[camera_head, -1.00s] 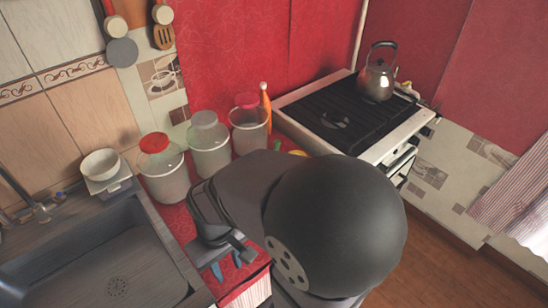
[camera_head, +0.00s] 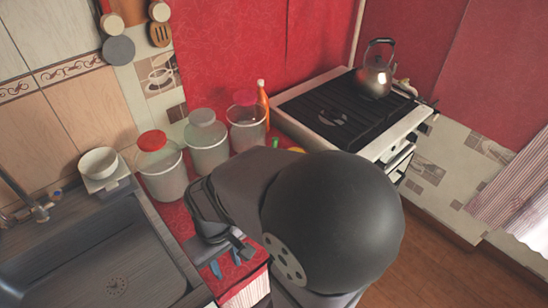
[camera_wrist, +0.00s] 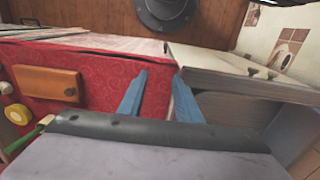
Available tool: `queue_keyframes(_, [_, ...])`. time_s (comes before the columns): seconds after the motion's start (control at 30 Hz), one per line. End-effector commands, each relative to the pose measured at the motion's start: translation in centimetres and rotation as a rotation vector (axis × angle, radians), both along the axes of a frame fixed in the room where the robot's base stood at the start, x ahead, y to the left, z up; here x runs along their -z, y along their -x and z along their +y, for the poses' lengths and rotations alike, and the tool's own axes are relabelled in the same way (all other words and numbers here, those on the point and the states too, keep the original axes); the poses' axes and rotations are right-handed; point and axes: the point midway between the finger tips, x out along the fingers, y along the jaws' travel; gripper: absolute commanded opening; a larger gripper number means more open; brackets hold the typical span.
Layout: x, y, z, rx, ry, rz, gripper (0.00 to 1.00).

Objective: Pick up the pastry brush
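I cannot clearly make out the pastry brush. A thin green stick with a pale end (camera_wrist: 27,137) shows at the lower left of the wrist view and may be its handle; my gripper body hides part of it. My gripper (camera_wrist: 159,92) has its two blue fingers spread apart with nothing between them. In the camera_head view my gripper (camera_head: 227,265) is over the front part of the red counter, between the sink and my dark arm.
Three lidded jars (camera_head: 207,142) stand along the back of the counter, with an orange bottle (camera_head: 262,100) beside them. The sink (camera_head: 110,260) is left and the stove (camera_head: 345,110) right. A wooden board-like piece (camera_wrist: 46,83) and yellow round things (camera_wrist: 17,114) lie on the red cloth.

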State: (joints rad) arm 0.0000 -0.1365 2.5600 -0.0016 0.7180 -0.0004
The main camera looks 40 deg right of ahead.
Motion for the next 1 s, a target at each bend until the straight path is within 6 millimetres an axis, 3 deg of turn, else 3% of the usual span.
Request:
queue_keyframes(0.73, [0.0, -0.4, -0.1, 0.009, 0.000, -0.003, 0.37])
queue_keyframes(0.87, [-0.2, -2.5, -0.9, 0.055, 0.002, -0.020, 0.37])
queue_keyframes(1.0, [-0.5, -7.1, -3.3, 0.162, 0.007, -0.062, 0.37])
